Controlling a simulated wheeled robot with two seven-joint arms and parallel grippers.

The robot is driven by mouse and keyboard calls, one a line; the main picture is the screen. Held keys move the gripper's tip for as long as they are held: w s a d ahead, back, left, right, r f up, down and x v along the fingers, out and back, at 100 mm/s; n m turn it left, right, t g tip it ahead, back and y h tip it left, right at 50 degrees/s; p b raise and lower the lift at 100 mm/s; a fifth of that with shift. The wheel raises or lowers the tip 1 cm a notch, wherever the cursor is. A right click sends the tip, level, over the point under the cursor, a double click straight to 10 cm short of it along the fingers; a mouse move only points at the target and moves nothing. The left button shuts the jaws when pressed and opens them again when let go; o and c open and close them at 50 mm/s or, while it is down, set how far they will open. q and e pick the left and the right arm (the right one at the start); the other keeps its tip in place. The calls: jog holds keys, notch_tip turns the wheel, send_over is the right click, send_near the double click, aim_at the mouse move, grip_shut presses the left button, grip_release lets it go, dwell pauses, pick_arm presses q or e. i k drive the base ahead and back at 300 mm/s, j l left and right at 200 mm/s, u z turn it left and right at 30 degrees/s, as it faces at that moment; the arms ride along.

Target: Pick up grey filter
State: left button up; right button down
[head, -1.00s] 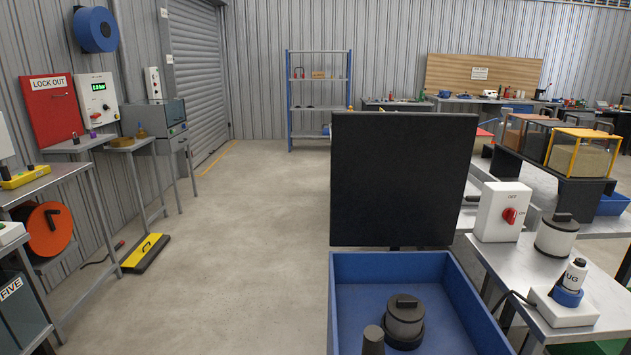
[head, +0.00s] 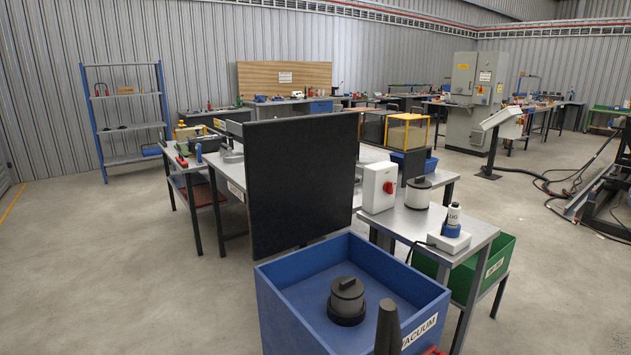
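A second, paler cylinder with a black top (head: 418,194) stands upright on the metal table (head: 474,236) behind and to the right of the bin. I cannot tell which of the two is the task's filter. Neither of my grippers is in view.
A large black panel (head: 292,185) stands behind the bin. A dark tapered post (head: 387,327) rises at the bin's front. A green bin (head: 496,268) is below. Left floor is clear.

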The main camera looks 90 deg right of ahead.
aim_at(346, 292)
jog(key=i+l+z, duration=0.55)
jog(key=i+z, duration=1.7)
jog(key=i+j+z, duration=0.15)
jog(key=i+z, duration=0.15)
jog(key=z, duration=0.15)
jog(key=i+j+z, duration=0.25)
jog(key=z, duration=0.15)
jog(key=i+z, duration=0.15)
jog(key=z, duration=0.25)
jog(key=i+z, duration=0.2)
jog(key=z, duration=0.25)
jog(key=i+j+z, duration=0.15)
jog(key=z, duration=0.25)
jog(key=i+j+z, duration=0.1)
jog(key=z, duration=0.3)
jog(key=i+j+z, duration=0.1)
jog(key=j+z, duration=0.3)
jog(key=l, duration=0.1)
